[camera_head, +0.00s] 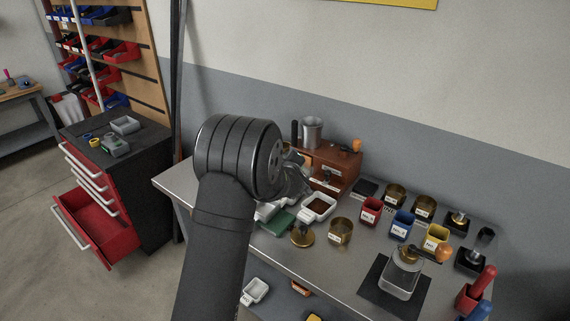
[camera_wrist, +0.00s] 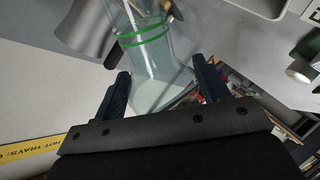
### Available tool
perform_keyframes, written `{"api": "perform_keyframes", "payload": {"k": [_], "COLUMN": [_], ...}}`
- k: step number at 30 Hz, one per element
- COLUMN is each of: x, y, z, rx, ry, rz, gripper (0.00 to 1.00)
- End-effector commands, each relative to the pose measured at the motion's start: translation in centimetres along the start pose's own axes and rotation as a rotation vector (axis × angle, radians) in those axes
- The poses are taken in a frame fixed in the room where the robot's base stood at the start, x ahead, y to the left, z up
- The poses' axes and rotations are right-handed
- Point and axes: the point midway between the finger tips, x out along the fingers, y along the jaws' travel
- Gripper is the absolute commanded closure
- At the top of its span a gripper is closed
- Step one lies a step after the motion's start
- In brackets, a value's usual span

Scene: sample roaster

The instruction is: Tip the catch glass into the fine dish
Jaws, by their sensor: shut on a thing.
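In the wrist view my gripper (camera_wrist: 163,88) is shut on the catch glass (camera_wrist: 150,58), a clear vessel with green bands, with one dark finger on each side. The glass's far end runs toward the top of that view; I cannot tell what is in it. In the head view my own arm hides most of the gripper and the glass. A white dish (camera_head: 331,211) with dark brown contents stands on the bench, right of my wrist. Another white dish (camera_head: 263,210) is partly hidden by my arm. I cannot read which is the fine dish.
A brown wooden unit (camera_head: 342,178) stands behind. Brass cups (camera_head: 340,232), red (camera_head: 370,212), blue (camera_head: 402,225) and yellow (camera_head: 435,238) labelled containers, and a hand grinder (camera_head: 400,275) crowd the bench to the right. A white tray (camera_head: 255,290) is lower in front.

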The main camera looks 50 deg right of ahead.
Motion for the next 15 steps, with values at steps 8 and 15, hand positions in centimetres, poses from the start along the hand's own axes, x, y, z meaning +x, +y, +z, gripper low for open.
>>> {"api": "perform_keyframes", "payload": {"k": [8, 15], "x": [-0.7, -1.2], "y": [1.7, 2.8], "z": [0.0, 0.2], "rx": [0.247, 0.530], "ry": [0.104, 0.220], "rz": [0.002, 0.001], "gripper": [0.59, 0.59]}}
